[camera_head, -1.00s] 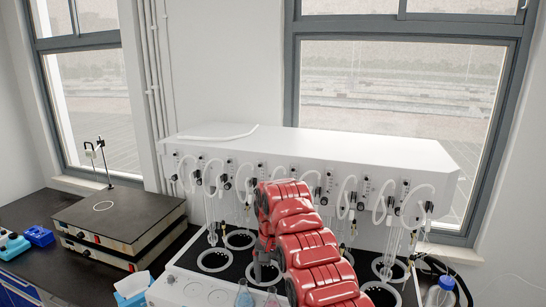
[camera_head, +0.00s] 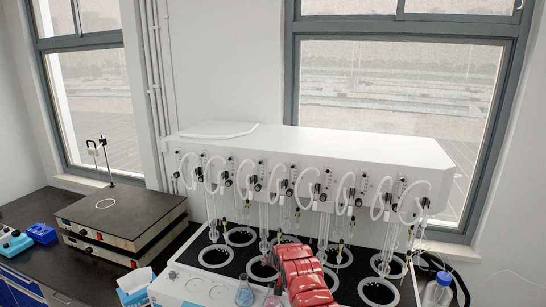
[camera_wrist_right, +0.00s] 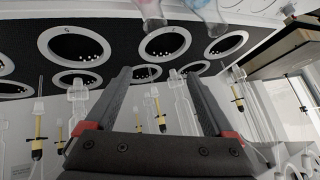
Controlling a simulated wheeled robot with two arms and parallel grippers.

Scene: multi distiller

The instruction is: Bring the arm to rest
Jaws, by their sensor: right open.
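My red right arm (camera_head: 303,277) reaches in from the bottom of the head view, low in front of the white distiller (camera_head: 310,145). Its gripper cannot be made out there. In the wrist view my right gripper (camera_wrist_right: 158,73) shows two dark fingers spread wide apart, with nothing held between them. The wrist picture looks upside down, with ringed heating wells (camera_wrist_right: 164,43) above the fingertips and glass tubes behind the fingers. My left gripper is in neither view.
A blue-liquid flask (camera_head: 245,293) and a pink-liquid flask (camera_head: 272,301) stand at the distiller's front edge, close to my arm. Stacked hotplates (camera_head: 122,222) are at the left. A blue-capped bottle (camera_head: 439,288) stands at the right. Glass tubes hang above the wells.

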